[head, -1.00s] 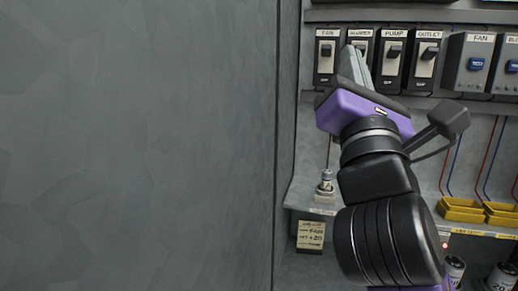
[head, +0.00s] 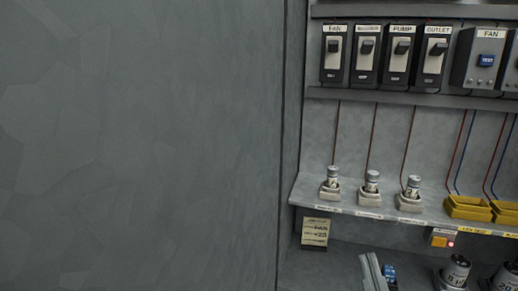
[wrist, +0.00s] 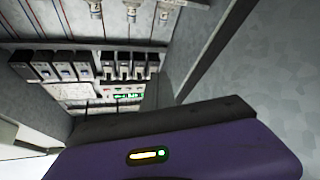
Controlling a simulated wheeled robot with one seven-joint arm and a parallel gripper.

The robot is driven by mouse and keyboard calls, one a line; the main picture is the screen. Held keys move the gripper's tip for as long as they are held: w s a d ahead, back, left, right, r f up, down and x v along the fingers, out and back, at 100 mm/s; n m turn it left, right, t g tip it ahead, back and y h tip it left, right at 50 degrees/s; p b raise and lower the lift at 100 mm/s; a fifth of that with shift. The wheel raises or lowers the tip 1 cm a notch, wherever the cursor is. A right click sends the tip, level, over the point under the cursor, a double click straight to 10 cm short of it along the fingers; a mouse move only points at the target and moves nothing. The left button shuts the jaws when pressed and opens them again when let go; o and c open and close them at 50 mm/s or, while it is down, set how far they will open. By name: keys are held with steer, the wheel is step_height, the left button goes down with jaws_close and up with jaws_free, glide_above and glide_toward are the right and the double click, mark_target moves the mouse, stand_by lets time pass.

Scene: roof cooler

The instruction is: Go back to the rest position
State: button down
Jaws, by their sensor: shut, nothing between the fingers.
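The rest of my arm is out of the head view.
A row of labelled switches (head: 383,55) is at the upper right. Several small fuses in holders (head: 371,184) stand on the shelf, with yellow trays (head: 468,208) to the right. Grey cylinders (head: 456,272) stand below. A large grey wall (head: 140,145) fills the left.

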steer(key=s+d+f+m+g, duration=0.2)
steer(key=s+f+g, duration=0.2)
steer(key=s+f, duration=0.7)
steer(key=s+d+f+m+g, duration=0.2)
steer(key=s+f, duration=0.9)
steer(key=s, duration=0.6)
steer(key=shift+s+f+m+g, duration=0.15)
steer(key=shift+s+m+g, duration=0.25)
steer(key=shift+m+g, duration=0.55)
